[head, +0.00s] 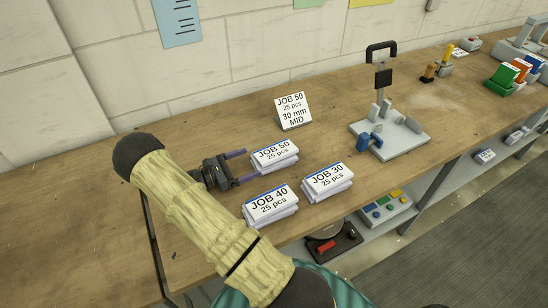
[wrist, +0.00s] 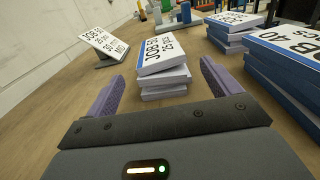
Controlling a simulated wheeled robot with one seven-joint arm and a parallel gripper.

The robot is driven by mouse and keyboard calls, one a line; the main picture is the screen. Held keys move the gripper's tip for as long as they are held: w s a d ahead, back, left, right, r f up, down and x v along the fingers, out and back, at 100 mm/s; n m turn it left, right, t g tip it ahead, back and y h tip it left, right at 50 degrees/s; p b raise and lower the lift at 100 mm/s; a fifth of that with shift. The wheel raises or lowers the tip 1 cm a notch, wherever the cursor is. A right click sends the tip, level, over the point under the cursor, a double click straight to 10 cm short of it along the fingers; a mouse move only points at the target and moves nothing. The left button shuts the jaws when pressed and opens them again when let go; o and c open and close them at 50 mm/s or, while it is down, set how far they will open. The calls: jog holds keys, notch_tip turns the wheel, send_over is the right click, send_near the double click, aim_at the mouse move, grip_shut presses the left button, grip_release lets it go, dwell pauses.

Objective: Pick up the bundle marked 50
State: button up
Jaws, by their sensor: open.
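The bundle marked JOB 50, 25 pcs (head: 274,155) is a stack of white booklets with blue edges, lying on the wooden bench. In the wrist view the JOB 50 bundle (wrist: 164,75) stands ahead, between the lines of the two fingers. My gripper (head: 242,166) is open, low over the bench, just left of this bundle. In the wrist view my gripper (wrist: 160,88) shows its two purple fingers spread wide, with nothing held. The fingertips point toward the bundle; I cannot tell whether they touch it.
The JOB 40 bundle (head: 269,205) lies nearest my arm, and the JOB 30 bundle (head: 327,182) lies right of the JOB 50 one. A JOB 50 sign (head: 293,111) stands behind. A grey stapling fixture (head: 390,139) stands to the right. The bench left of my gripper is clear.

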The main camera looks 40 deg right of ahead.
aim_at(266, 156)
jog(key=shift+s+d+f, duration=0.15)
jog(key=shift+d+f, duration=0.05)
jog(key=shift+d, duration=0.35)
jog(key=shift+d, duration=0.1)
jog(key=p+x, duration=0.2)
jog(key=x, duration=0.4)
jog(key=shift+s, duration=0.1)
jog(key=c, duration=1.3)
jog(key=shift+r, duration=0.1)
jog(key=shift+c, duration=0.2)
notch_tip(266, 156, up, 10)
jog(key=shift+f+b, duration=0.1)
jog(key=shift+b, duration=0.6)
